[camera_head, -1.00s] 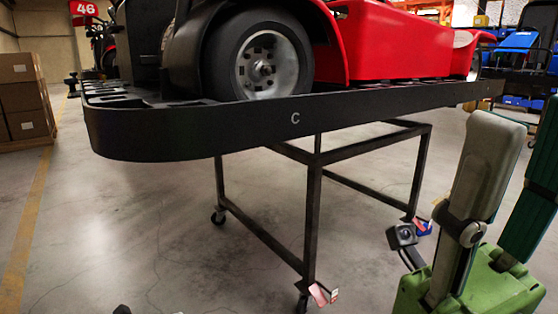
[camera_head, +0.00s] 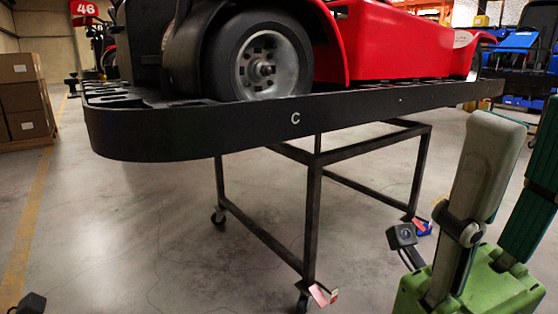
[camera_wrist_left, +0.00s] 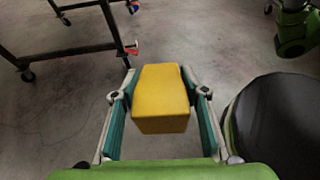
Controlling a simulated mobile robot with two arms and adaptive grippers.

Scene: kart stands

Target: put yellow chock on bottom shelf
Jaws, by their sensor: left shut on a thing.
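A yellow chock (camera_wrist_left: 160,97) is held between the two teal-lined fingers of my left gripper (camera_wrist_left: 160,100) in the left wrist view, above the concrete floor. In the head view the left gripper's fingers and the chock are out of frame; only a small black part of that arm shows at the bottom left corner. My right gripper (camera_head: 517,165) points up at the right edge of the head view. Its fingers stand apart with nothing seen between them. I cannot make out a bottom shelf in either view.
A dark metal stand (camera_head: 312,215) on casters, marked C, carries a red kart (camera_head: 390,40). Its lower part is open bars, also seen in the left wrist view (camera_wrist_left: 75,50). Cardboard boxes (camera_head: 25,95) stand at the left. The floor in front is clear.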

